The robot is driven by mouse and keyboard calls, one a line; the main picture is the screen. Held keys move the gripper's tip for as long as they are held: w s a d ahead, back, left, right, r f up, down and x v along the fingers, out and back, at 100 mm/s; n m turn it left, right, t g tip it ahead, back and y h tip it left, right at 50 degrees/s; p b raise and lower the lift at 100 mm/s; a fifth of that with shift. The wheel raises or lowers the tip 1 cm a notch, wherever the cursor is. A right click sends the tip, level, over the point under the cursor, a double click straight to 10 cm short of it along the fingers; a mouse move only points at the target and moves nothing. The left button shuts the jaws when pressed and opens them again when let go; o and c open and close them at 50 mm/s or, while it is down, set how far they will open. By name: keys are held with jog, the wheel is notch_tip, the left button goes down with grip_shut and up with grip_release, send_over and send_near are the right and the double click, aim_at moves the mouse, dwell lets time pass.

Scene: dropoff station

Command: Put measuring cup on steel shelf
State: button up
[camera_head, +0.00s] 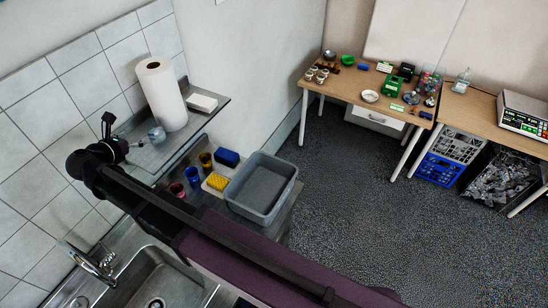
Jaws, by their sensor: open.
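The steel shelf (152,159) is a grey metal ledge along the tiled wall at the upper left. A small grey-blue cup (157,134), which looks like the measuring cup, stands on the shelf in front of the paper towel roll. My gripper (126,134) is at the left end of the shelf, just left of the cup. Its black fingers are spread, and a gap seems to separate them from the cup. The cup's handle and any markings are too small to make out.
A paper towel roll (161,94) and a white box (203,103) also stand on the shelf. Below are several coloured cups, sponges (217,182) and a grey tub (262,186). A sink (152,281) lies at the lower left. Cluttered tables (346,87) stand across the open floor.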

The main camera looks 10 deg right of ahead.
jog(key=d+f+m+g, duration=0.4)
jog(key=d+m, duration=0.3)
jog(key=d, duration=0.6)
jog(key=d+f+m+g, duration=0.3)
jog(key=d+m, duration=0.3)
jog(key=d, duration=0.7)
jog(key=s+d+f+m+g+y, duration=0.2)
jog(key=s+d+m, duration=0.3)
jog(key=d+m, duration=0.3)
jog(key=s+d+f+m+g+y, duration=0.2)
jog(key=s+d+m+y, duration=0.2)
jog(key=d+m, duration=0.5)
jog(key=shift+s+d+g, duration=0.4)
jog(key=shift+s+d, duration=0.3)
jog(key=shift+d, duration=0.2)
jog(key=shift+f, duration=0.15)
